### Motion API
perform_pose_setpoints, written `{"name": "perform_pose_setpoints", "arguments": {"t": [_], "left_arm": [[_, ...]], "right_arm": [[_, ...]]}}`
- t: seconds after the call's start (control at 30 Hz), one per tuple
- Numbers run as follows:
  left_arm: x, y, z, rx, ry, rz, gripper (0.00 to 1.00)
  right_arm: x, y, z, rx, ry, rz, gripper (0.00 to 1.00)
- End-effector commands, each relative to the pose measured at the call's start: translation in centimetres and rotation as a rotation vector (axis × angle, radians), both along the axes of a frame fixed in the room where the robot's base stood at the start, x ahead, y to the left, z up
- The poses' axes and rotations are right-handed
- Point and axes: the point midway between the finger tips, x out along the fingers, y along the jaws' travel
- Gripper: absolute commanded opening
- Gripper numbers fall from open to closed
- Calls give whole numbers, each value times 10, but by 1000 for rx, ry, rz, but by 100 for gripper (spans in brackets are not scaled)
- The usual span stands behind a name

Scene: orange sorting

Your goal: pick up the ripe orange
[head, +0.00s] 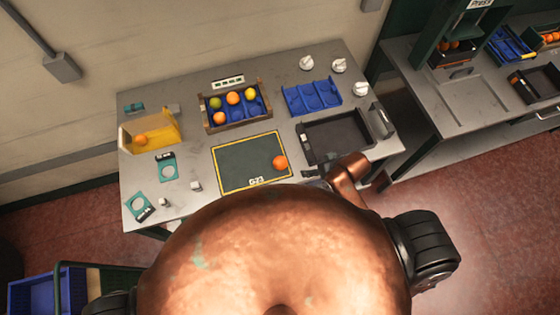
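An orange fruit (280,162) lies alone on the dark green mat (236,164) with a yellow border, near the mat's right edge. A wooden crate (206,123) with a blue insert stands behind the mat. It holds a green fruit (215,103), a yellow fruit (250,94) and two orange ones (233,97). Another orange fruit (141,139) sits in the yellow bin at the left. My copper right arm reaches to the table's front edge; its dark gripper (316,181) is mostly hidden, right of the mat, and its fingers cannot be made out. My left gripper is not in view.
An empty blue tray (312,97) and a dark, empty-looking tray (337,138) stand to the right of the crate. White knob-like items (339,66) line the back right. Teal fixtures (168,167) lie at the left. A second bench (470,100) stands to the right.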

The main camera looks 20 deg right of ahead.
Motion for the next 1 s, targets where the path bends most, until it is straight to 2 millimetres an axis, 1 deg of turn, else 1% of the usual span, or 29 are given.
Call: {"name": "perform_pose_setpoints", "arguments": {"t": [0.03, 0.1, 0.27, 0.3, 0.4, 0.47, 0.57, 0.7, 0.83, 0.93, 1.0], "left_arm": [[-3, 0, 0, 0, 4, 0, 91], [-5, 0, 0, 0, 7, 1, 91], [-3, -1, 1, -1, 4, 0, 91], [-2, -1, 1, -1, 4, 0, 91], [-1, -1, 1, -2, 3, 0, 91], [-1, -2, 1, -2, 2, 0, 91], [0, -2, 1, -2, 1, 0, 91], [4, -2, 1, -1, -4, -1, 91], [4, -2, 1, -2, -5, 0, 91], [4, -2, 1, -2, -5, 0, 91], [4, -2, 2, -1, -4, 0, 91]], "right_arm": [[10, 13, 7, 18, -6, 24, 62], [19, 31, 13, 52, -3, 49, 62], [41, 75, 24, 115, 25, 112, 62], [46, 87, 26, 130, 41, 130, 62], [57, 114, 30, 154, 104, 163, 62], [62, 123, 30, 154, 156, 168, 62], [67, 126, 29, 137, 243, 140, 62], [75, 113, 30, 96, 344, 62, 62], [80, 99, 31, 67, 403, -11, 62], [82, 93, 32, 57, 427, -46, 62], [82, 92, 28, 54, 435, -57, 62]]}}
